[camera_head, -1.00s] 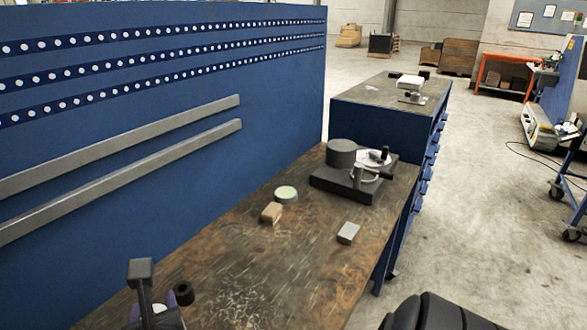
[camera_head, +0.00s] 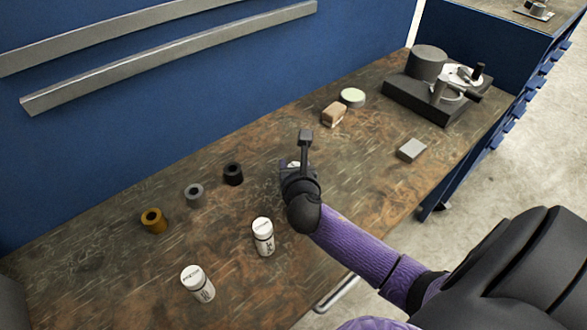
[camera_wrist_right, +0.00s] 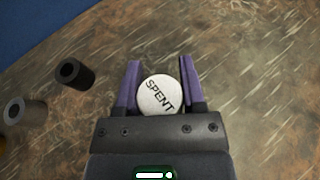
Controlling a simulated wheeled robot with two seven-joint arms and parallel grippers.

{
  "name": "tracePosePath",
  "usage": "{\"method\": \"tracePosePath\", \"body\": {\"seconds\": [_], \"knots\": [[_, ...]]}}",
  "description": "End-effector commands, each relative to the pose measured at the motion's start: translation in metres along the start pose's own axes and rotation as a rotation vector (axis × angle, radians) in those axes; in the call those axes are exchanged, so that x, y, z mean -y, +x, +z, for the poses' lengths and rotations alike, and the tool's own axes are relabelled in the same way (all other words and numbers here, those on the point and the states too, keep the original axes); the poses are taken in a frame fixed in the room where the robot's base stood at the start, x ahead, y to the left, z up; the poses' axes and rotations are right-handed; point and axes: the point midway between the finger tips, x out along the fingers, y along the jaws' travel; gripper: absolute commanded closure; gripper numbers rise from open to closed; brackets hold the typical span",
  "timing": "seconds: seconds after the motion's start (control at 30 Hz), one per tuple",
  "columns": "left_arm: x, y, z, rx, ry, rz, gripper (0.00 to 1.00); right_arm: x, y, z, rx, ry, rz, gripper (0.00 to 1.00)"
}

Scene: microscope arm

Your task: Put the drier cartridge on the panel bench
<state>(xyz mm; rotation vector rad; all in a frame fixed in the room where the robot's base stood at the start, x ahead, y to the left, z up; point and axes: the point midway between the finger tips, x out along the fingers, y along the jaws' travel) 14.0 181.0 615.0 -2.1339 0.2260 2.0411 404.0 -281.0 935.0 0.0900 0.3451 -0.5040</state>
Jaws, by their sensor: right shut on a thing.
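My right gripper (camera_head: 291,166) is over the middle of the brown-topped bench (camera_head: 365,190) in front of the blue panel. In the right wrist view its purple fingers (camera_wrist_right: 160,72) are shut on a white round cartridge (camera_wrist_right: 157,96), its end face marked SPENT. The head view mostly hides this cartridge behind the gripper; whether it touches the bench is unclear. Two other white cartridges with black print stand on the bench, one nearer the front (camera_head: 198,283) and one (camera_head: 263,236) closer to my gripper. My left gripper is not in view.
A brown block (camera_head: 333,114), pale-topped disc (camera_head: 352,97), grey block (camera_head: 411,150) and dark apparatus (camera_head: 435,92) stand right. Bench between gripper and grey block is clear.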

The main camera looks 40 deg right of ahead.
Motion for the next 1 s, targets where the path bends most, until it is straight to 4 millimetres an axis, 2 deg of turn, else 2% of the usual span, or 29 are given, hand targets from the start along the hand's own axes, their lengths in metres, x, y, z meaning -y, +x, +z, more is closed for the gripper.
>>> {"method": "tracePosePath", "body": {"seconds": [0.03,0.33,0.37,0.5,0.83,1.0], "knots": [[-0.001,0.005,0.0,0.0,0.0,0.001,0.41,0.0,0.003,-0.007,-0.001,-0.001,-0.001,1.0],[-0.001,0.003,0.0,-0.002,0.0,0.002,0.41,0.0,0.002,-0.006,0.001,-0.001,-0.001,1.0],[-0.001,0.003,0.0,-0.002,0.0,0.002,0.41,0.0,0.002,-0.005,0.001,0.0,-0.001,0.43],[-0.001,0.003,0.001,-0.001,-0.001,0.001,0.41,0.0,0.002,-0.005,0.001,0.0,-0.001,0.14],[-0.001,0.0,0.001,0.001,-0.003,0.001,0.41,0.0,0.0,-0.001,0.002,0.0,0.0,0.14],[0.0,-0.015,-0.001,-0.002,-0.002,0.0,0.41,0.0,-0.033,0.002,0.0,0.0,0.002,0.14]]}}
